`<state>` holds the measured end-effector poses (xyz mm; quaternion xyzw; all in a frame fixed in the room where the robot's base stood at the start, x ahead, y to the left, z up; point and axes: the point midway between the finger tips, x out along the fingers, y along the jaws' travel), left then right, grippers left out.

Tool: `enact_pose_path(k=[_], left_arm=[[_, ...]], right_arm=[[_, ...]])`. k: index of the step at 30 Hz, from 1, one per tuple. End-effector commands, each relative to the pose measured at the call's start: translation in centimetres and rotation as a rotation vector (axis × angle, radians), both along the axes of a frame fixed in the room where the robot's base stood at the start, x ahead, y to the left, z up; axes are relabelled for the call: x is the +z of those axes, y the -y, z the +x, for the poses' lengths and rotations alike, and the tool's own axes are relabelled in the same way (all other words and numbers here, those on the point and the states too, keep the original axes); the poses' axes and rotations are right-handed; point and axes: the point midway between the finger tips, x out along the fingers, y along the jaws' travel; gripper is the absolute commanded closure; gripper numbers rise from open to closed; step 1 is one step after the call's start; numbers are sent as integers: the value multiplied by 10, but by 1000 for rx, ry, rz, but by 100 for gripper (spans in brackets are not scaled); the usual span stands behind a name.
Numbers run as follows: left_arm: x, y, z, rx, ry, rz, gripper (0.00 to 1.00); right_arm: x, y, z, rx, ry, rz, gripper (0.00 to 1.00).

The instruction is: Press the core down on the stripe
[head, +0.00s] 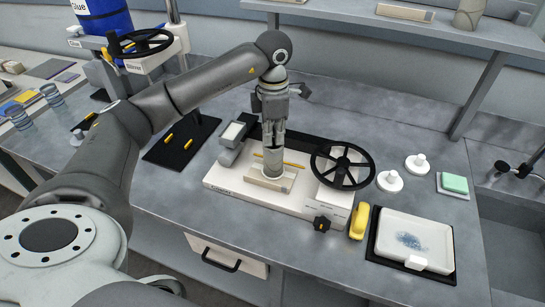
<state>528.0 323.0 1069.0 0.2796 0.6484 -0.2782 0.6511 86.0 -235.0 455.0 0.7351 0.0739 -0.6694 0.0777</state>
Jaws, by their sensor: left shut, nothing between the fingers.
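The core (272,163) seems to be the grey upright cylinder below my left gripper. It stands on a pale tan piece (257,183) on the white base (240,194) of a bench device. The stripe itself is hard to make out under it. My left gripper (271,146) points straight down, shut, right above the core's top. It covers part of the core, and I cannot tell whether the fingertips touch it. My right gripper is not in view.
A black handwheel (342,165) stands right of the core, with a black knob (322,224) in front. A yellow item (359,221), a white tray (395,236) and white knobbed pieces (390,181) lie to the right. A black mat (170,151) with yellow pieces lies left.

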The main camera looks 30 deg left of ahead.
Motion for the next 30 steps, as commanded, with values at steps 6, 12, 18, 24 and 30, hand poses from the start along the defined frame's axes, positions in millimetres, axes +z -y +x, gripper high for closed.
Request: enact_pose_path(k=[6,12,18,24,30], left_arm=[[-5,0,-2,-1,-10,2,100],[-5,0,-2,-2,-11,2,100],[2,0,-2,-2,-11,2,100],[21,0,-1,-1,-6,2,100],[38,0,-1,-1,-5,1,100]], right_arm=[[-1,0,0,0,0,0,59],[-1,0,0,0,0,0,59],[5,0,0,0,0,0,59],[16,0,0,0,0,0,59],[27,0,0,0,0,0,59]])
